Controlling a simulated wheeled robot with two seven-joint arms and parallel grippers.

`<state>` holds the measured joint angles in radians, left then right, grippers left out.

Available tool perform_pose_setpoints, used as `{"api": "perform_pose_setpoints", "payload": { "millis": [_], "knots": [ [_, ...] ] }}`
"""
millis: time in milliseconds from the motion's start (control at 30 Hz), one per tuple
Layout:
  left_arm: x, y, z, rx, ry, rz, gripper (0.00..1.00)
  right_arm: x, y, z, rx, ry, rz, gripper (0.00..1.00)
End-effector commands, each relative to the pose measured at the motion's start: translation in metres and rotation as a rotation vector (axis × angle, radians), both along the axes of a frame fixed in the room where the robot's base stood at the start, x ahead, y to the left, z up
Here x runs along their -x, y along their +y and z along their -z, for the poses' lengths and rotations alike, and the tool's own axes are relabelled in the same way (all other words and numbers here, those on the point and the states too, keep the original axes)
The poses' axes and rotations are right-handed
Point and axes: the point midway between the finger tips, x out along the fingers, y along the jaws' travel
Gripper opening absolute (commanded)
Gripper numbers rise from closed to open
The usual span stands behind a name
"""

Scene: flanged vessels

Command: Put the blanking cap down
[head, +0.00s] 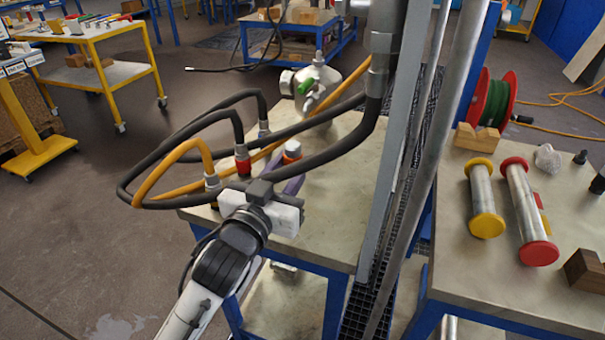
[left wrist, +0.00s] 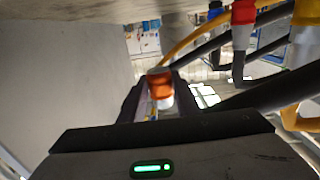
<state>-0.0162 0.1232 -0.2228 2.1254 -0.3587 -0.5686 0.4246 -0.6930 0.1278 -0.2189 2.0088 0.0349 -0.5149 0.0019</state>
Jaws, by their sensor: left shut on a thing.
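The blanking cap (head: 292,150), orange-red with a pale grey end, shows just beyond my left gripper (head: 292,178) over the left bench (head: 335,190). In the left wrist view the cap (left wrist: 160,90) sits between the two dark fingers of my left gripper (left wrist: 152,102), which is shut on it. The gripper body hides part of the bench under the cap, and I cannot tell whether the cap touches the bench top. My right gripper is not in view.
Upright grey posts (head: 400,130) bound the right side. Bare bench lies between cap and posts.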

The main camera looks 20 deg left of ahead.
Motion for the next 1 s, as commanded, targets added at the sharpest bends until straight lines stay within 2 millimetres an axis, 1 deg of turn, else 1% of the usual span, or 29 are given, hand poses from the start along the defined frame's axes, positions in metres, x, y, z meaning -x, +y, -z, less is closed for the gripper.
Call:
{"api": "perform_pose_setpoints", "payload": {
  "millis": [33,100,200,433,600,700,867,1000],
  "knots": [
    [-0.001,0.0,0.014,-0.002,0.005,0.0,0.0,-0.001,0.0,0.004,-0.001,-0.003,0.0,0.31],
    [0.0,0.0,0.028,0.0,0.006,0.0,0.0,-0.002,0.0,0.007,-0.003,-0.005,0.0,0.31],
    [0.0,0.0,0.044,0.0,0.004,0.0,0.0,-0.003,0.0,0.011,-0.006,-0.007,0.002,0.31],
    [0.0,0.0,0.062,0.0,0.001,0.0,0.0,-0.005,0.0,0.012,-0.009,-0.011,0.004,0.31],
    [0.0,0.0,0.088,0.001,0.003,-0.001,0.0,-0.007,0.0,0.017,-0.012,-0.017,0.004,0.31],
    [0.0,0.0,0.093,0.0,0.0,0.0,0.0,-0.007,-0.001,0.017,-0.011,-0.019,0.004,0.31],
    [0.0,0.0,0.091,0.0,-0.001,0.0,0.0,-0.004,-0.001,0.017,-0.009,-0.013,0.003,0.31],
    [0.0,0.0,0.095,0.0,-0.001,0.0,0.0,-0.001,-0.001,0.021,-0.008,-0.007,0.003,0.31]
  ]
}}
